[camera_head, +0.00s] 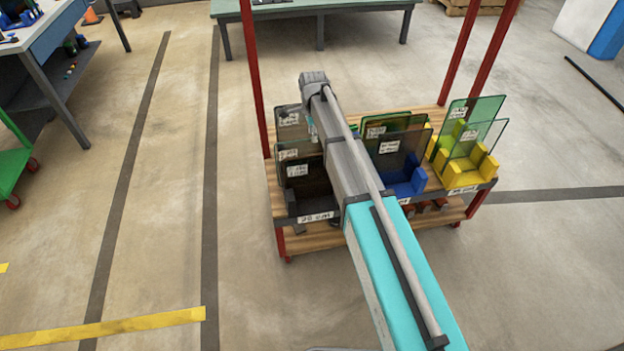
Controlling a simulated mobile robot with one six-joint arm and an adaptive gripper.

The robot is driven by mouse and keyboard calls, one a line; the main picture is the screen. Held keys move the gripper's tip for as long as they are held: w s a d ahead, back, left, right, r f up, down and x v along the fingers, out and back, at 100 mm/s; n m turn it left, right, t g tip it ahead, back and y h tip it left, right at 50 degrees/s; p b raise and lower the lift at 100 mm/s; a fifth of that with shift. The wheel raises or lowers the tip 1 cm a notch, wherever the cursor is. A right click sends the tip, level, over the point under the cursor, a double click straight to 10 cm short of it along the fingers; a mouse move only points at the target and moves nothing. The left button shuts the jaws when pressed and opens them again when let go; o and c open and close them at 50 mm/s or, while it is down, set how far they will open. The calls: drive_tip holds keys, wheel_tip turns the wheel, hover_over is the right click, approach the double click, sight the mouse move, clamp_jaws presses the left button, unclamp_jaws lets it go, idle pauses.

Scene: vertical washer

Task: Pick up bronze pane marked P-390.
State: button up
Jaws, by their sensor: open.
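Several brownish or smoky panes stand upright in the dark rack at the left of the cart, a back one (290,121) and a front one (298,174) among them. Another dark brownish pane (411,149) stands in front of a green pane (372,122) in the blue rack. Each has a white label, too small to read, so I cannot tell which is P-390. My arm reaches over the cart from the lower right and covers the space between these two racks. Its far end is above the left panes. My gripper's fingers are hidden.
Green panes (486,107) stand in the yellow rack (463,170) at the right. The cart (446,204) has a wooden deck and red corner posts (253,80) that rise beside the panes. A green-topped table (320,8) stands behind.

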sight(313, 155)
drive_tip(key=shift+f+b, duration=4)
drive_tip(key=shift+f, duration=0.2)
wheel_tip(313, 155, down, 5)
drive_tip(key=b, duration=0.5)
drive_tip(key=shift+w+f, duration=0.1)
clamp_jaws()
